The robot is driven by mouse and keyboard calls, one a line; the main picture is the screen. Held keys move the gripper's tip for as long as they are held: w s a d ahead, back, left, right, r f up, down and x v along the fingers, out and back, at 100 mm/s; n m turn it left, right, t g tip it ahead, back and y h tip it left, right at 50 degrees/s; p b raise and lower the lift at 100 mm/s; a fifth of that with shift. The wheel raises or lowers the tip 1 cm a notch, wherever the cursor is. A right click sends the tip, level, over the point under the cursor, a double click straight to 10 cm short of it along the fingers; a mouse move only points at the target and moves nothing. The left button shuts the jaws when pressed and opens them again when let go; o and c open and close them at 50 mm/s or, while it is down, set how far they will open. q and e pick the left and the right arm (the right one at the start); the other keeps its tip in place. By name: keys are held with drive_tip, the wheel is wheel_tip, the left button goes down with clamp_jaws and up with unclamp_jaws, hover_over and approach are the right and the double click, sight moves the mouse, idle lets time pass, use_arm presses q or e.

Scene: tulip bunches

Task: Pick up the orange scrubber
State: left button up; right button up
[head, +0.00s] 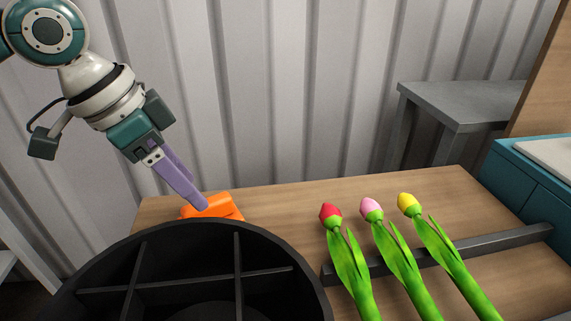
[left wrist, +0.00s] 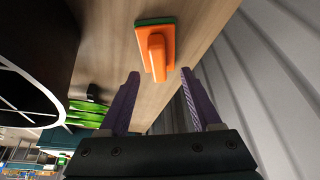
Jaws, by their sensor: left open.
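The orange scrubber (head: 211,206) lies on the wooden table behind the dark round container, which hides part of its near side in the head view. In the left wrist view the scrubber (left wrist: 156,48) shows an orange body with a raised handle and a green edge on its far side. My left gripper (head: 201,205) reaches down to the scrubber from above left, with purple fingers. In the left wrist view the left gripper (left wrist: 160,75) is open, and the scrubber's handle end lies between and just ahead of the fingertips. My right gripper is in neither view.
A black divided round container (head: 290,258) stands in front of the scrubber. Red, pink and yellow tulips (head: 389,240) lie over a dark bar (head: 510,240) on the wooden table (head: 290,200). A corrugated wall (head: 270,90) rises behind. Bare table lies between scrubber and tulips.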

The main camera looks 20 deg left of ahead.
sight(209, 215)
use_arm(q)
drive_tip(key=b+x, duration=0.1)
drive_tip(key=x, duration=0.4)
drive_tip(key=shift+s+d+f, duration=0.1)
drive_tip(key=shift+d, duration=0.05)
clamp_jaws()
idle(0.4)
